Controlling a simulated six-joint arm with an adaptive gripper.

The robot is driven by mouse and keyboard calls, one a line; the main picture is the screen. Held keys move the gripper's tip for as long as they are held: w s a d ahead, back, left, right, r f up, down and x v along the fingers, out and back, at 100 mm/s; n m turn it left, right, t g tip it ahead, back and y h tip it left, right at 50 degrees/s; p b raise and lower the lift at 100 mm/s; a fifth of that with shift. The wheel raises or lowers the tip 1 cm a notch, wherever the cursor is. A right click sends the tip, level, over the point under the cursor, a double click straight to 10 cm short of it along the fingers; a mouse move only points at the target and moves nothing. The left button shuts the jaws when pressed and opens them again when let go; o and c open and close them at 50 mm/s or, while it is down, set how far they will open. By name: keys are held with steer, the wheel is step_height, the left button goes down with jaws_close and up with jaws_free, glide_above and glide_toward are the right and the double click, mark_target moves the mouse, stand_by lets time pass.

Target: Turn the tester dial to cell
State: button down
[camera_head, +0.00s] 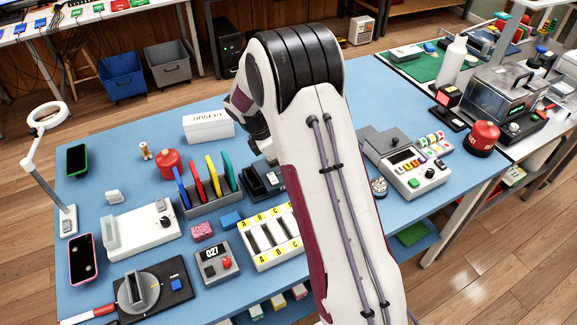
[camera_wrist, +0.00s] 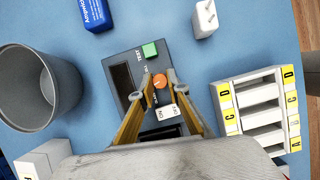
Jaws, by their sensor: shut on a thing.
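The tester (camera_wrist: 122,77) is a dark grey box with a dark screen, a green button (camera_wrist: 150,50) and small white lettering. Its orange dial (camera_wrist: 159,80) shows between the fingertips of my gripper (camera_wrist: 161,88) in the wrist view. The yellow-sided fingers are closed in on the dial, one on each side. The dial's pointer and the lettering around it are too small and too covered to read surely. White tiles with letters (camera_wrist: 167,112) show between the fingers.
In the wrist view, a grey bin (camera_wrist: 12,95) stands left of the tester. A slotted white tray with yellow letter labels (camera_wrist: 228,110) is to the right. A blue box (camera_wrist: 96,12) and a white plug (camera_wrist: 205,18) lie beyond. Blue tabletop is clear between them.

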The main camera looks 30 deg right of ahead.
steer(key=shift+m+g, duration=0.5)
steer(key=shift+m, duration=0.6)
steer(key=c, duration=2)
jaws_free()
steer(key=shift+o, duration=0.2)
